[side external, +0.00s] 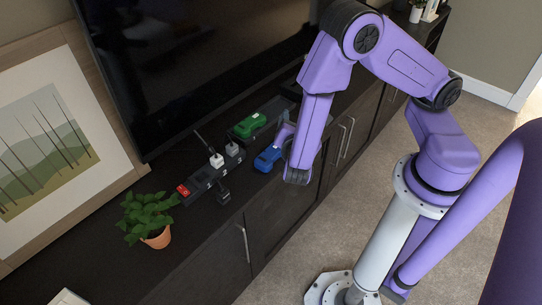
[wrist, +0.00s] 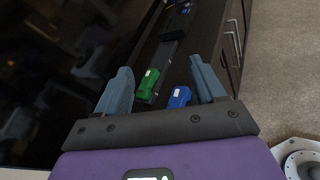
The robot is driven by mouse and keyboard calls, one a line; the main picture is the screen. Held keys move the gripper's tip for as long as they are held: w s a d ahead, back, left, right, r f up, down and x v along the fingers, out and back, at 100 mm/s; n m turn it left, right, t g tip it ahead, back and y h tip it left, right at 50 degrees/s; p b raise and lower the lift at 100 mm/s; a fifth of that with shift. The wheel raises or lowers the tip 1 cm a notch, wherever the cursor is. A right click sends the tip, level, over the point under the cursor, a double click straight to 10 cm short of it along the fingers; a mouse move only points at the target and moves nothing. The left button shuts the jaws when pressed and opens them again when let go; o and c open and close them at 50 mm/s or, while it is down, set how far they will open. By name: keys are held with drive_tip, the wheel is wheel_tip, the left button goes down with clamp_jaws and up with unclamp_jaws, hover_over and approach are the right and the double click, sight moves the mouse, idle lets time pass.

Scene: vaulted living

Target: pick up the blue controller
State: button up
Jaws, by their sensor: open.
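The blue controller (side external: 267,159) lies on the dark cabinet top near its front edge, partly behind my gripper in the side view. It also shows in the wrist view (wrist: 180,97), between my two fingers and closer to the right one. My gripper (side external: 284,135) is beside the controller in the side view. In the wrist view its grey-blue fingers (wrist: 160,66) are spread apart with nothing held between them. Whether a finger touches the controller cannot be told.
A green object (side external: 248,125) lies just behind the blue controller. A black power strip (side external: 205,180) with white plugs and a red switch is to the left. A potted plant (side external: 150,217) stands further left, and a large dark TV screen (side external: 190,55) rises behind.

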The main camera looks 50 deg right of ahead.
wheel_tip(320, 180, down, 6)
drive_tip(key=w+r+n+t, duration=0.1)
drive_tip(key=w+n+t, duration=0.2)
drive_tip(key=n+t, duration=0.1)
drive_tip(key=n+t+y, duration=0.5)
drive_tip(key=n+y, duration=0.7)
drive_tip(key=y, duration=0.1)
approach(270, 167)
drive_tip(key=shift+w+f, duration=0.1)
drive_tip(key=shift+w, duration=1.25)
drive_tip(key=shift+w, duration=0.1)
drive_tip(key=shift+w+a, duration=0.1)
drive_tip(key=shift+w, duration=2.45)
